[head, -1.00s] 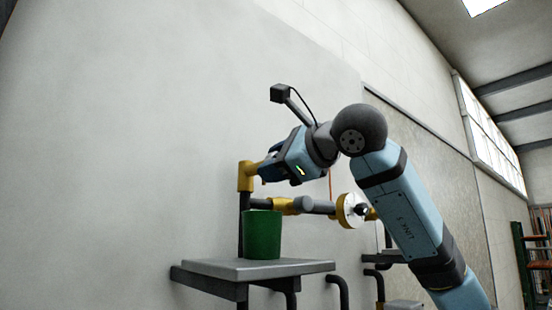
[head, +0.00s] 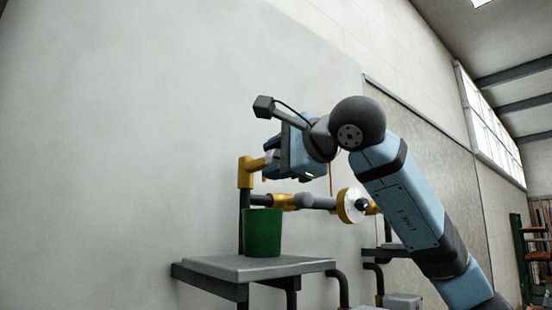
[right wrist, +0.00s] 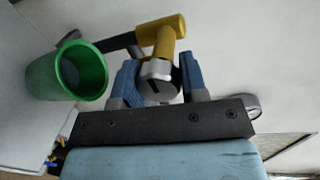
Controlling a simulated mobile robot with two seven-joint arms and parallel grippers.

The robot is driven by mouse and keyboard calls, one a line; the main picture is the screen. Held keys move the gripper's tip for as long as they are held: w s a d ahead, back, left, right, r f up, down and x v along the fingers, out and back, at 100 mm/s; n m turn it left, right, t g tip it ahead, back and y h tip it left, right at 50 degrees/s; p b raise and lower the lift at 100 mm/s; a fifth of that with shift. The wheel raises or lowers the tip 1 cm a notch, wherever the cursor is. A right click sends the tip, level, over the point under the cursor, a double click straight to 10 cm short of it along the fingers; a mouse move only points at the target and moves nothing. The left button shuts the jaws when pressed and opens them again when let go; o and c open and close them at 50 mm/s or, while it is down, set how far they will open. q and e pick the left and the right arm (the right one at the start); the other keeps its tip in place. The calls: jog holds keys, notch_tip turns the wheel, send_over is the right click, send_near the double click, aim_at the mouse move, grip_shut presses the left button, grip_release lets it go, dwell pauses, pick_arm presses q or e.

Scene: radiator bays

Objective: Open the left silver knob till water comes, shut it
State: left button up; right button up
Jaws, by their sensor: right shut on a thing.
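The silver knob (right wrist: 158,80) sits at the end of a yellow pipe fitting (right wrist: 160,38) in the right wrist view. My right gripper (right wrist: 158,88) has its blue fingers on both sides of it and is shut on it. In the head view the right gripper (head: 272,168) is at the upper yellow elbow (head: 246,172), and it mostly hides the knob. A green bucket (head: 262,234) stands upright below; it also shows in the right wrist view (right wrist: 68,72). No running water shows. My left gripper is out of view.
The bucket stands on a grey shelf (head: 235,268) against a pale wall. A lower pipe (head: 318,202) runs right to a round white-and-yellow fitting (head: 352,205), close under my right wrist. The space left of the shelf is clear.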

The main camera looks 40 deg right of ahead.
jog(key=o, duration=0.9)
jog(key=shift+s+d+r+b, duration=0.3)
jog(key=shift+s+b, duration=0.25)
jog(key=shift+s, duration=1.7)
jog(key=shift+s+d+r+b, duration=0.25)
jog(key=shift+s+b, duration=0.3)
jog(key=shift+s, duration=1.7)
jog(key=shift+s+d+r+b, duration=0.25)
jog(key=shift+s+b, duration=0.3)
jog(key=shift+s, duration=1.7)
